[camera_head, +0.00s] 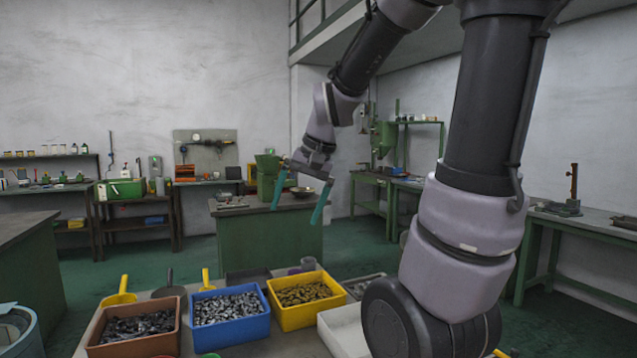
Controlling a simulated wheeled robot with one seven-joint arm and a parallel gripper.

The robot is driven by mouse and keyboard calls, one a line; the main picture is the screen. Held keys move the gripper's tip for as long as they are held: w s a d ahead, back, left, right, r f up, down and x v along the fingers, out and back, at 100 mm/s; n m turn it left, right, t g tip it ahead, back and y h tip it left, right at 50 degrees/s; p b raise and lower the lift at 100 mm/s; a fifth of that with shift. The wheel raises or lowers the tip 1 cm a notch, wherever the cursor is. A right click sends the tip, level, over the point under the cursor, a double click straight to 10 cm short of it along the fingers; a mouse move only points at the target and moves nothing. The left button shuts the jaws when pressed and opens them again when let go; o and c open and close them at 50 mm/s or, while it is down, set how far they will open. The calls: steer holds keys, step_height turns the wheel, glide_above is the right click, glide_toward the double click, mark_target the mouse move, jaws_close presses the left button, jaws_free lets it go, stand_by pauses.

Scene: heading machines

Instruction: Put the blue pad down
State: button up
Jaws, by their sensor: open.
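My gripper (299,205) hangs in the middle of the view with its two teal fingers spread wide apart and pointing down. Nothing shows between the fingers. In the picture it overlaps the green workbench (262,236) behind it and is above the bins in the foreground. I cannot make out a blue pad anywhere; the blue thing nearest my gripper is a bin, not a pad. My own arm hides much of the right side.
On the near table stand a brown bin (137,343), a blue bin (242,331) and a yellow bin (318,318), each holding small metal parts. A white tray (341,333) lies beside them. Free green floor (183,262) lies beyond. A side bench (590,227) stands right.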

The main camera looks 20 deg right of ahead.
steer(key=s+r+n+t, duration=0.1)
steer(key=s+r+t, duration=0.2)
steer(key=s+r, duration=0.3)
steer(key=s+d, duration=0.1)
steer(key=s, duration=0.2)
steer(key=shift+s+r+h, duration=0.25)
steer(key=shift+s+h, duration=0.05)
steer(key=shift+s, duration=0.05)
steer(key=shift+w+a, duration=0.1)
stand_by(0.7)
